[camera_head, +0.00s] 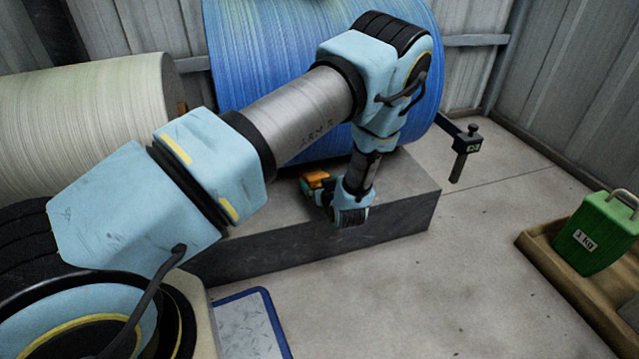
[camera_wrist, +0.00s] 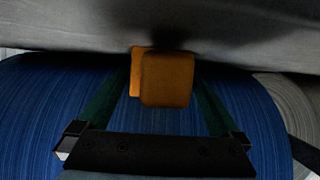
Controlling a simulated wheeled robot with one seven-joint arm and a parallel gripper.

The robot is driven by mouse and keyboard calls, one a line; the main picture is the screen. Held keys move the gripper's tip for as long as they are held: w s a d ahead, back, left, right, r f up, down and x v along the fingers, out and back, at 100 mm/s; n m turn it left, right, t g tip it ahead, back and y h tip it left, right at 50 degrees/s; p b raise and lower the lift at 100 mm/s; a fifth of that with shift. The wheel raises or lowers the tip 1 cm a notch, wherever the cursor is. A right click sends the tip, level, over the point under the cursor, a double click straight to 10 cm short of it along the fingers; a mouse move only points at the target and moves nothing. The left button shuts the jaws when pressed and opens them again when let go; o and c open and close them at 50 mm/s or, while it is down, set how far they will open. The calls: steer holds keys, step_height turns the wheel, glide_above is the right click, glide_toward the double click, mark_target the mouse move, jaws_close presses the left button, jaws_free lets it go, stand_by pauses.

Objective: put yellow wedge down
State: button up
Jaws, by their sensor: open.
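The yellow wedge (camera_head: 316,176), orange-yellow and blocky, is at the grey plinth's top, in front of the blue roll. In the wrist view the wedge (camera_wrist: 167,80) lies between my two dark green fingers and meets the grey surface at the picture's top. My gripper (camera_head: 319,187) is open around the wedge; it also shows in the wrist view (camera_wrist: 164,88). In the head view the wrist hides part of the wedge. I cannot tell whether the wedge touches the roll.
The large blue roll (camera_head: 275,80) rests over the grey plinth (camera_head: 405,195). A cream roll (camera_head: 90,110) lies at the left. A black bracket (camera_head: 466,143) sticks out at the right. A green weight (camera_head: 597,235) sits in a wooden tray (camera_head: 560,277). A blue-edged panel (camera_head: 250,325) lies on the floor.

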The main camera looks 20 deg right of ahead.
steer(key=p+v, duration=0.3)
steer(key=v, duration=0.9)
steer(key=shift+s, duration=0.15)
